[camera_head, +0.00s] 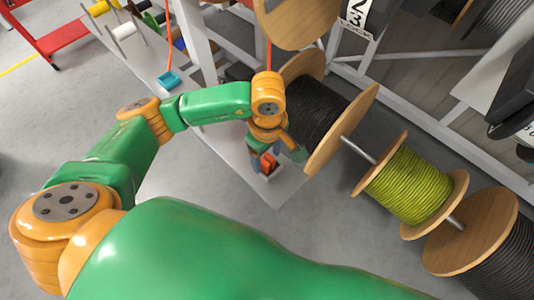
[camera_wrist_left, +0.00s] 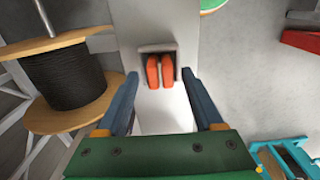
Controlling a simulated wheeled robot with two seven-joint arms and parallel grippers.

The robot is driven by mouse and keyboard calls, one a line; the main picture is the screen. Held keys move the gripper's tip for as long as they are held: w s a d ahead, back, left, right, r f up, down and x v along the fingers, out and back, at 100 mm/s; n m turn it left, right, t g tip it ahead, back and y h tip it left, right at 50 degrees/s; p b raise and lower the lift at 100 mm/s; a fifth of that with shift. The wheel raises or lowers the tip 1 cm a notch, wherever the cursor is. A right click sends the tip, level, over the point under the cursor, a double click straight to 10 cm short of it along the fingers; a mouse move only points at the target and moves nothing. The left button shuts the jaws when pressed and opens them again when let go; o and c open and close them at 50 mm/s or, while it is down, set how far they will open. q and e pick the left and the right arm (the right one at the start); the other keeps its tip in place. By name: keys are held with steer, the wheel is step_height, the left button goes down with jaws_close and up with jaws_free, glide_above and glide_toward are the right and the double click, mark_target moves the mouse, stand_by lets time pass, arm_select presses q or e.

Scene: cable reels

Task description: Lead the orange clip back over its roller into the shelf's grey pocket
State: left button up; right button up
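The orange clip (camera_wrist_left: 160,71), two orange prongs side by side, sits in the small grey pocket (camera_wrist_left: 158,48) on the pale shelf. In the head view the clip (camera_head: 268,163) shows near the shelf's front end, partly hidden by my gripper. My left gripper (camera_head: 265,160) is above it, pointing down. In the left wrist view its two blue-grey fingers (camera_wrist_left: 160,76) are spread on either side of the clip, with a gap to each side. An orange cable (camera_head: 268,55) comes down behind my left wrist. I cannot make out the roller. My right gripper is not in view.
A black cable reel (camera_head: 318,115) stands close to the right of my left gripper. A yellow-green reel (camera_head: 408,185) and another dark reel are further right. A teal piece (camera_head: 168,80) hangs on a second orange line at the back left. Grey floor lies left of the shelf.

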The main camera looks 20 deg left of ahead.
arm_select(q)
step_height(320, 180, up, 7)
steer(key=shift+r+b, duration=0.1)
steer(key=shift+b, duration=0.45)
stand_by(0.4)
